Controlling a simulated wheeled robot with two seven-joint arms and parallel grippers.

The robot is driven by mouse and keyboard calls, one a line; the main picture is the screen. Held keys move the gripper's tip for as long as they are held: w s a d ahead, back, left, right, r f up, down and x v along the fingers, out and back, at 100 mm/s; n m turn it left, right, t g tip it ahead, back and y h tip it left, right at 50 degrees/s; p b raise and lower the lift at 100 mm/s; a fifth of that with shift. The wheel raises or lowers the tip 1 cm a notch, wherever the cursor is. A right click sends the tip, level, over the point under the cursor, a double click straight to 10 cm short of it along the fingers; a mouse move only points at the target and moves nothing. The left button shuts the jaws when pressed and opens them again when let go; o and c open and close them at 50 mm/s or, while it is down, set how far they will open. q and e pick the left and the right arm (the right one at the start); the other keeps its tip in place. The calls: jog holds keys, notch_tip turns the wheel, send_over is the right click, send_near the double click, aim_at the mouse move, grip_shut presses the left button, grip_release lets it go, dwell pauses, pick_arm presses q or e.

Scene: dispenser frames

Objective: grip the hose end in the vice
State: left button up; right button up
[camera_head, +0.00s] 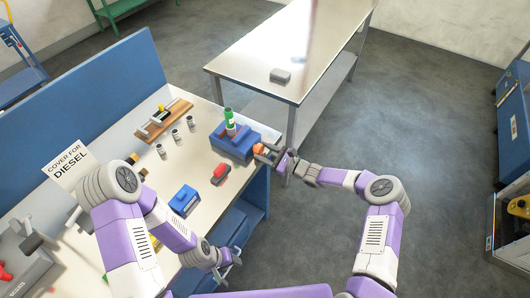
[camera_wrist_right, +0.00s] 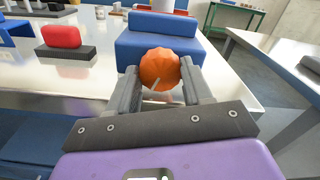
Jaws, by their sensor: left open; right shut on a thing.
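The blue vice (camera_head: 232,142) stands at the bench's right edge; its blue body also shows in the right wrist view (camera_wrist_right: 150,45). An upright piece with a green top and a pale and red lower part, which looks like the hose end (camera_head: 229,122), stands at the vice; whether the jaws clamp it is unclear. My right gripper (camera_head: 268,152) is shut on an orange knob (camera_wrist_right: 160,68) at the vice's near side. The knob's link to the vice is hidden. My left gripper (camera_head: 231,266) is open and empty, low beside the bench's front edge.
A red block on a dark base (camera_head: 221,172) and a blue box (camera_head: 184,200) lie on the bench. Several small metal cups (camera_head: 176,134) and a wooden board (camera_head: 164,118) are farther back. A steel table (camera_head: 300,40) stands beyond, across a floor gap.

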jog(key=m+b, duration=0.1)
jog(key=m, duration=0.4)
jog(key=shift+m, duration=0.3)
jog(key=o, duration=0.8)
jog(key=shift+c, duration=0.2)
jog(key=shift+d, duration=0.1)
jog(key=v, duration=0.7)
jog(key=shift+d, duration=0.15)
jog(key=shift+s, duration=0.15)
